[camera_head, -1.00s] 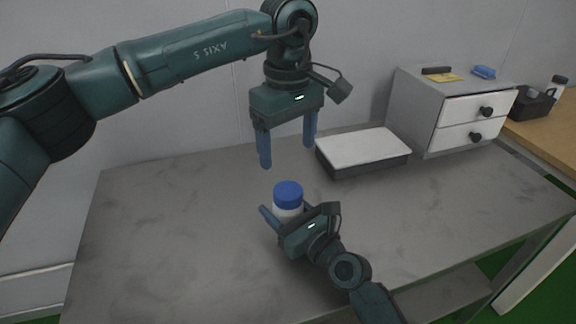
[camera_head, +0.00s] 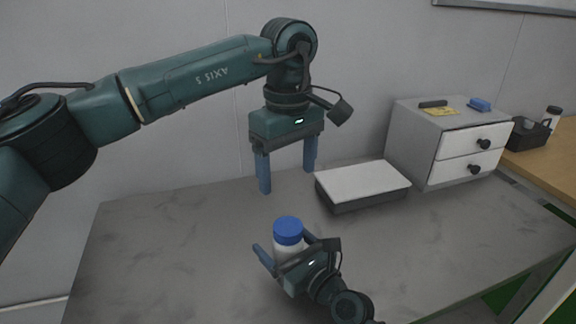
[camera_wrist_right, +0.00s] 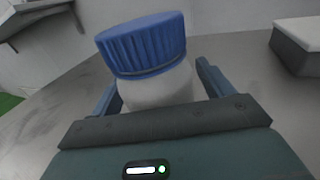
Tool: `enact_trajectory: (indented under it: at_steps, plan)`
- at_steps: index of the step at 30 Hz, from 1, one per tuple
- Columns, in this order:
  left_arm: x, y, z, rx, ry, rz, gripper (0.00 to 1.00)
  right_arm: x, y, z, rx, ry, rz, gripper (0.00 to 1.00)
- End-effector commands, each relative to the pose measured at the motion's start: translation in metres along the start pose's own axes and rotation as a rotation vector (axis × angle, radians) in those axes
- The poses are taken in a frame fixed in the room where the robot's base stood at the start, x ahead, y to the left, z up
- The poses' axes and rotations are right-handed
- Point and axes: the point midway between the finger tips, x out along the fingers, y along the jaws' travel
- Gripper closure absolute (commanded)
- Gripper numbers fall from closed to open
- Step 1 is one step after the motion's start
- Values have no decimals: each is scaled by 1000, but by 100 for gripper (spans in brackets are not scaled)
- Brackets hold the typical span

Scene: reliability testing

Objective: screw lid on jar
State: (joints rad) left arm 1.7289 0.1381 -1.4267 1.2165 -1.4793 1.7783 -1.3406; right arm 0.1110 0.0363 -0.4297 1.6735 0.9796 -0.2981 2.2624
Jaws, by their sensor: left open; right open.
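A white jar (camera_head: 287,252) stands upright on the grey table with a blue lid (camera_head: 288,230) on its top. In the right wrist view the ribbed blue lid (camera_wrist_right: 143,44) sits on the white jar (camera_wrist_right: 158,88); I cannot tell how tightly. My right gripper (camera_head: 283,243) is open, with its fingers on either side of the jar; the wrist view shows them (camera_wrist_right: 160,85) beside the jar body. My left gripper (camera_head: 287,178) is open and empty, pointing down above and behind the jar, apart from the lid.
A flat box with a white top (camera_head: 362,183) lies behind and right of the jar. A white two-drawer cabinet (camera_head: 415,140) stands at the back right, with small items on top. The left part of the grey table (camera_head: 150,250) is clear.

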Motion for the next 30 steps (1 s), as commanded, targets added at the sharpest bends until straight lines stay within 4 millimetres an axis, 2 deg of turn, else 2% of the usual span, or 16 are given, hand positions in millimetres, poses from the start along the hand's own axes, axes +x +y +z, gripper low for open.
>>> enact_trajectory:
  at_steps: [4, 8, 15, 21, 25, 30]
  plan:
    - [-1, 0, 0, 0, 0, 0, 24, -4, 0, 0, 0, 0, 0, 21]
    - [-3, 0, 0, 0, 0, 0, 24, -22, -1, 0, 0, 2, -1, 21]
    - [-5, 0, 0, 0, 0, 0, 24, -76, 0, -1, -1, 4, 0, 21]
    - [-3, 0, 0, 0, 0, 0, 24, -113, 0, -2, -2, 3, 1, 21]
    - [-1, 0, 0, 0, 0, 0, 24, -126, 0, -1, -1, 1, 0, 21]
    - [-1, 0, 0, 0, 0, 0, 24, -132, 0, 0, 0, 0, 0, 21]
